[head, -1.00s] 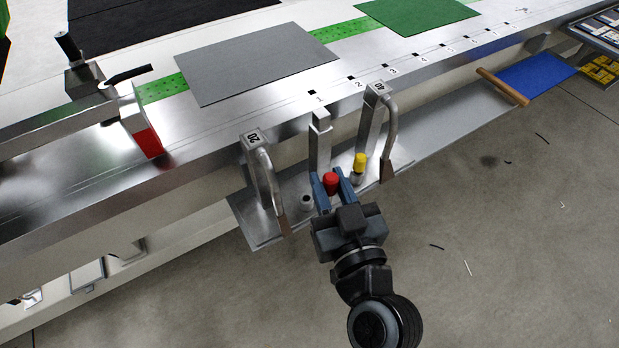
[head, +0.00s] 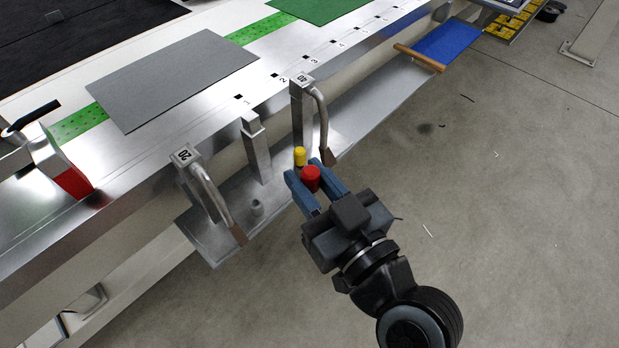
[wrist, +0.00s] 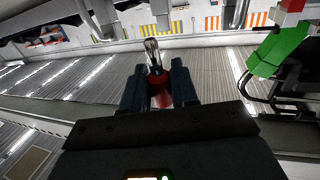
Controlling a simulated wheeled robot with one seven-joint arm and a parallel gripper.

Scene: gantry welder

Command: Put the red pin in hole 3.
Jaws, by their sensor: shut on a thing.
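My gripper (head: 308,178) has blue fingers shut on the red pin (head: 311,179), whose red head shows between them. In the wrist view the red pin (wrist: 182,84) is between the fingers, with a bright metal shank (wrist: 153,55) pointing away. The row of numbered square holes runs along the bench's front edge. Hole 3 (head: 306,60) is a small dark square beside its printed number, further back than my gripper and up in the picture. It looks empty. The gripper is out in front of the bench, near the lower shelf's outer edge.
A yellow-topped pin (head: 299,156) stands just behind my gripper. Posts marked 20 (head: 186,156) and 40 (head: 302,84), with bent tubes, and a plain post (head: 255,145) rise from the shelf (head: 208,248). A grey sheet (head: 178,78) lies on the bench. Open floor is at right.

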